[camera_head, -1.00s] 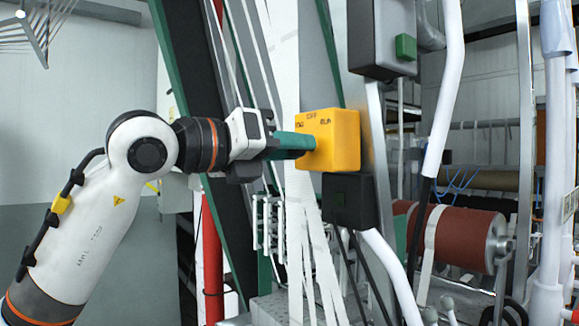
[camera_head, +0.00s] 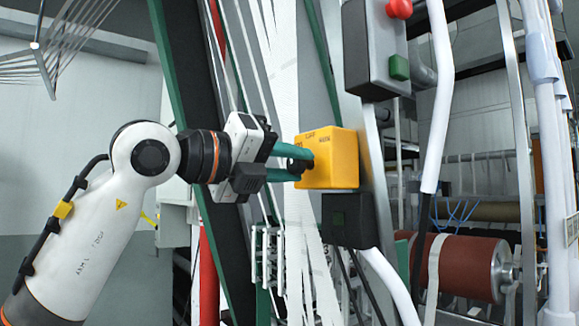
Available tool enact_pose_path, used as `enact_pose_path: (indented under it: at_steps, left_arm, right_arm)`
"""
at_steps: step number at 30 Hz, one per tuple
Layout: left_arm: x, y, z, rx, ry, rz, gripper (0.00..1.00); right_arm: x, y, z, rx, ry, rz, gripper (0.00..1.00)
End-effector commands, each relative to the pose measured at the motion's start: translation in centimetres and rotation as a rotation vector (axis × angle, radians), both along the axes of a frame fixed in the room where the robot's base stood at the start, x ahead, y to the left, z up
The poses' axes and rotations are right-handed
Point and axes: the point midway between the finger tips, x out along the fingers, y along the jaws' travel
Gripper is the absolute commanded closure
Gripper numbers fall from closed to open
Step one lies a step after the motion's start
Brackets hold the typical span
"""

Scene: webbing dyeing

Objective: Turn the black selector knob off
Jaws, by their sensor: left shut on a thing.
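The yellow selector box (camera_head: 331,160) is mounted on the machine frame near the middle of the view, with dark lettering along its upper edge. The black selector knob (camera_head: 297,166) sticks out of its left-hand face and is partly covered by my fingers. My left gripper (camera_head: 296,164) comes in from the left. Its two teal fingers lie one above the other and are shut on the knob. The knob's exact pointing direction is hidden. My right gripper is not in view.
A grey control box (camera_head: 363,50) with a red button (camera_head: 399,8) and a green button (camera_head: 399,67) hangs above. A black box (camera_head: 348,220) sits just below the yellow one. White webbing strips hang behind my gripper. A red-brown roller (camera_head: 460,266) is at lower right.

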Motion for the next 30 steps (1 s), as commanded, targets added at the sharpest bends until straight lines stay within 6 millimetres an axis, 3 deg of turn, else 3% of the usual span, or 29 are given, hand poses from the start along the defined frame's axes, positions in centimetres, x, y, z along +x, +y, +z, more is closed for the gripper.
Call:
enact_pose_path:
  at_steps: [6,7,10,21,30]
  left_arm:
    - [0.0,0.1,0.3,-0.004,-0.005,0.002,0.92]
    - [0.0,0.1,0.3,-0.004,-0.005,0.002,0.65]
    - [0.0,0.1,0.2,-0.003,-0.005,0.001,0.48]
    - [-0.3,0.5,0.0,-0.001,-0.004,0.001,0.48]
    - [-3.5,5.0,-0.3,-0.002,-0.006,0.005,0.48]
  right_arm:
    - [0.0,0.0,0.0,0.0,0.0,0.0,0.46]
    - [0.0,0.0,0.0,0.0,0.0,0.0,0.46]
    - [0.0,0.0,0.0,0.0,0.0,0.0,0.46]
    - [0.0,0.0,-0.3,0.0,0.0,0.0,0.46]
    - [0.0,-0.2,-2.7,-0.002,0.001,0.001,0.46]
